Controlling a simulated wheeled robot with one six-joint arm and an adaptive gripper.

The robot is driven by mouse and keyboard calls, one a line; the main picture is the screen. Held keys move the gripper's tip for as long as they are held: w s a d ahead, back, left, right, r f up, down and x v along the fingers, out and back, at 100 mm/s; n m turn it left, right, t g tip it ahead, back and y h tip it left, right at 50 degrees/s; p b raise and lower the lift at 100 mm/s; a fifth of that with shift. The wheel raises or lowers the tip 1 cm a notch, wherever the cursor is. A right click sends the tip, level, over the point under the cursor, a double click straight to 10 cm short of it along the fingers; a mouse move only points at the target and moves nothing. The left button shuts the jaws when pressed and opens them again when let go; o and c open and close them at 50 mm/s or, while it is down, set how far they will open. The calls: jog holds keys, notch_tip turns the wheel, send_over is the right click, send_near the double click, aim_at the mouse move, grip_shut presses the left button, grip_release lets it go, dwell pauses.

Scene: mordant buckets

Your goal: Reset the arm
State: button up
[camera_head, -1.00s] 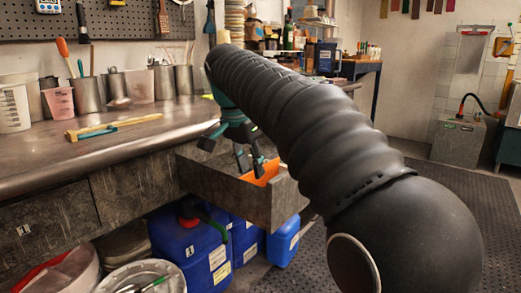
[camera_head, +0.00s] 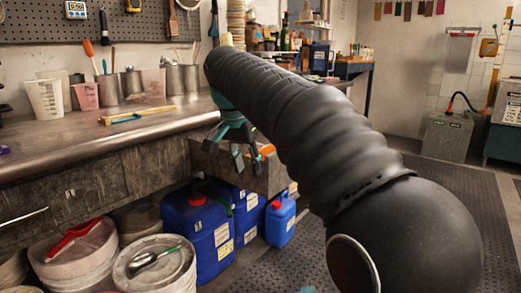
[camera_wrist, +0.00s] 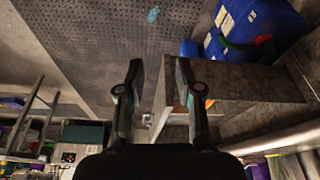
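My gripper (camera_head: 238,160) hangs from my black arm in front of the workbench, near the open drawer (camera_head: 205,160). In the wrist view my gripper (camera_wrist: 160,75) has its two fingers apart, with nothing held between them. The drawer sticks out from under the bench top, and something orange (camera_head: 266,150) shows inside it. My arm and fingers hide part of the drawer. In the wrist view the drawer (camera_wrist: 250,82) lies to the right of and beyond the fingers.
The workbench (camera_head: 60,155) holds jugs and tool pots along the wall. Blue canisters (camera_head: 195,240) stand under the drawer. Lidded buckets (camera_head: 75,250) stand at the lower left, one with a metal ladle (camera_head: 150,258). The dark floor mat (camera_head: 450,200) at the right is clear.

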jog(key=s+d+f+n+y, duration=0.1)
jog(key=s+f+n, duration=0.15)
jog(key=f, duration=0.25)
jog(key=s+d+f+n, duration=0.2)
jog(key=f+n, duration=0.2)
jog(key=f, duration=0.1)
jog(key=s+d+f+t+p, duration=0.1)
jog(key=s+d+f, duration=0.2)
jog(key=s+d, duration=0.5)
jog(key=s+d+f+t+p, duration=0.1)
jog(key=s+d+f, duration=0.2)
jog(key=s+d, duration=0.5)
jog(key=shift+s+m+t+y, duration=0.3)
jog(key=shift+s+m, duration=0.15)
jog(key=shift+s, duration=2.8)
